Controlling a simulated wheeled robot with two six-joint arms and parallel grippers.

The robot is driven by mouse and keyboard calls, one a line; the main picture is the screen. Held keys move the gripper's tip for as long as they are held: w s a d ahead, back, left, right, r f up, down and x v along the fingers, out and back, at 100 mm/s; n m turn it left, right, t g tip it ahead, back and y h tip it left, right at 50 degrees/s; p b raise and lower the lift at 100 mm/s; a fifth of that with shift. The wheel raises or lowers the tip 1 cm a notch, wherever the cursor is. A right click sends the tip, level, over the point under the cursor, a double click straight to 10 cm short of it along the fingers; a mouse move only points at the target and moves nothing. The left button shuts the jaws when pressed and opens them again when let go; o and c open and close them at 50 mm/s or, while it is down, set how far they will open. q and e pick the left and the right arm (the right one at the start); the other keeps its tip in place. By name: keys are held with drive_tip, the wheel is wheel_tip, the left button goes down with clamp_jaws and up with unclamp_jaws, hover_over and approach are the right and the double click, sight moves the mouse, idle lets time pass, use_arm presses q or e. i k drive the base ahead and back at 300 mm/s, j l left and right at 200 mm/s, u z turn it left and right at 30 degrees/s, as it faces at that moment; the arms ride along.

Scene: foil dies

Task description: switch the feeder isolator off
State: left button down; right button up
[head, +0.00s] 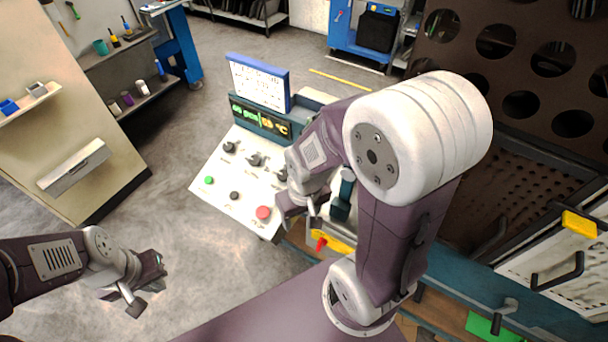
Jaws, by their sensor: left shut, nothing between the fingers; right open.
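A sloped white control panel (222,182) stands in the middle. It carries several black rotary knobs, one of them a knob (229,147) at the upper left, plus a green button (209,180), a black button (234,195) and a red button (263,212). The labels are too small to read, so I cannot tell which control is the feeder isolator. A red handle on a yellow part (337,243) sits just right of the panel. My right gripper (299,212) is open over the panel's right edge, near the red button. My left gripper (142,298) is shut and empty over the floor at lower left.
A lit display (260,121) and a blue-framed board (258,83) stand behind the panel. A dark perforated machine (490,180) fills the right side. A teal-handled object (342,195) stands beside my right gripper. Shelves (120,62) are at upper left. Floor left of the panel is clear.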

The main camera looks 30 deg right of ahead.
sight(322, 241)
drive_tip(key=z, duration=1.3)
drive_tip(key=k+j+z, duration=0.1)
drive_tip(key=k, duration=0.05)
